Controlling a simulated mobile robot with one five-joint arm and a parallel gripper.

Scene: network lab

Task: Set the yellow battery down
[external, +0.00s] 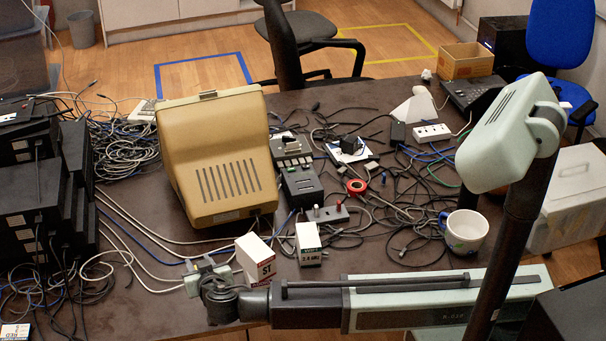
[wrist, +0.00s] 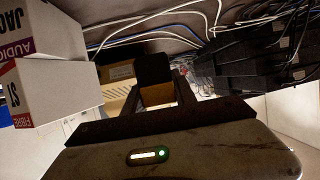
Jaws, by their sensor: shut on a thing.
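My gripper (external: 205,275) is low over the front edge of the dark table (external: 160,285), left of the white boxes. In the wrist view my gripper (wrist: 158,92) is shut on a block with a dark upper part and an orange-yellow band, which I take for the yellow battery (wrist: 157,95). One finger stands on each side of it. In the external view I cannot clearly make out the battery among the jaws and cables. I cannot tell whether it touches the table.
A white box marked ST (external: 255,260) stands just right of my gripper, with another white box (external: 308,243) beyond. Loose cables (external: 150,240) run behind and left. A beige monitor (external: 215,160), black equipment (external: 40,230) and a mug (external: 464,231) also stand on the table.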

